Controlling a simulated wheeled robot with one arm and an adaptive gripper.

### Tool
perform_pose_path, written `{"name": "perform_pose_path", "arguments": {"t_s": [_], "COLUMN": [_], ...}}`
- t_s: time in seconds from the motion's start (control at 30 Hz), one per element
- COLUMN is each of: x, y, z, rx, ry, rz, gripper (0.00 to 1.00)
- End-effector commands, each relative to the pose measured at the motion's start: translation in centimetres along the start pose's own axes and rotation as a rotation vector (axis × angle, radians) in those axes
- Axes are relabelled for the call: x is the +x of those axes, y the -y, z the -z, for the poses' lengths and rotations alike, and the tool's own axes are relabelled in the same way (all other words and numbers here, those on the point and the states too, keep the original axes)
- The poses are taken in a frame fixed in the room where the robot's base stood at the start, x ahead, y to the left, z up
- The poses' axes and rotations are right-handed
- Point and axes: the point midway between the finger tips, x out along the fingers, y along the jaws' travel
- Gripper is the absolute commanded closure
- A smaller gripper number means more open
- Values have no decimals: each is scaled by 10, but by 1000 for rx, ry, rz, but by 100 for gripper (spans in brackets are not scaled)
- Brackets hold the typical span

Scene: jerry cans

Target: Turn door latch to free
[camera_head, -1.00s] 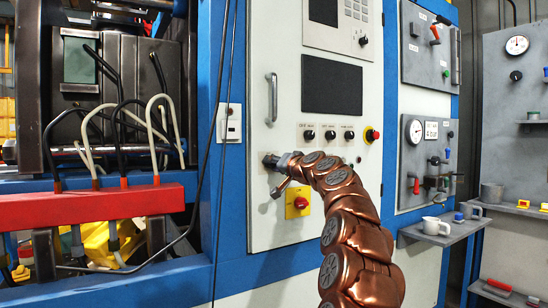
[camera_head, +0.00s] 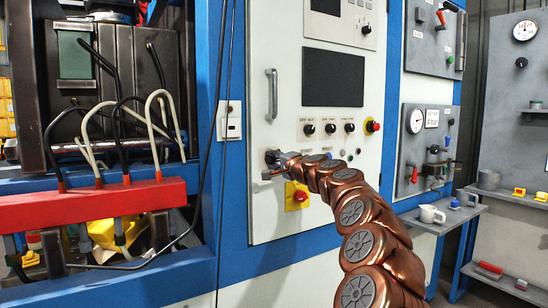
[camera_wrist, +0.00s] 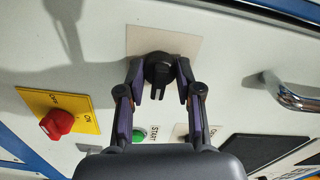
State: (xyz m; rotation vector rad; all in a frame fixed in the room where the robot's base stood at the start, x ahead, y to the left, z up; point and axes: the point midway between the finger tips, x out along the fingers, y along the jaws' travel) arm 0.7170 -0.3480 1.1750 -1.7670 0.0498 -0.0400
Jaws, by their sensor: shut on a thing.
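The door latch is a black rotary knob (camera_wrist: 158,68) on a pale square plate (camera_wrist: 190,42) on the white cabinet door. In the wrist view my gripper (camera_wrist: 159,82) has its two dark fingers on either side of the knob, closed on it. The knob's slotted grip points toward the bottom of that view. In the head view my gripper (camera_head: 276,166) is at the left part of the door, below the vertical handle, and my fingers mostly hide the latch there.
A red knob on a yellow plate (camera_head: 296,196) sits just below my gripper. The metal door handle (camera_head: 272,95) is above, and a row of black knobs (camera_head: 330,128) is up to the right. A shelf with a white mug (camera_head: 431,214) stands right of my arm.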

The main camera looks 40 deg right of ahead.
Motion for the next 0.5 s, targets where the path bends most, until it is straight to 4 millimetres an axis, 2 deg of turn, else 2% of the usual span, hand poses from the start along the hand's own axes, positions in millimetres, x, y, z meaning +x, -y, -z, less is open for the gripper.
{"name": "perform_pose_path", "arguments": {"t_s": [0.47,0.5], "x": [0,0], "y": [0,0], "z": [1,1], "rx": [18,18], "ry": [-2,-2], "rz": [1,1], "gripper": [100,64]}}
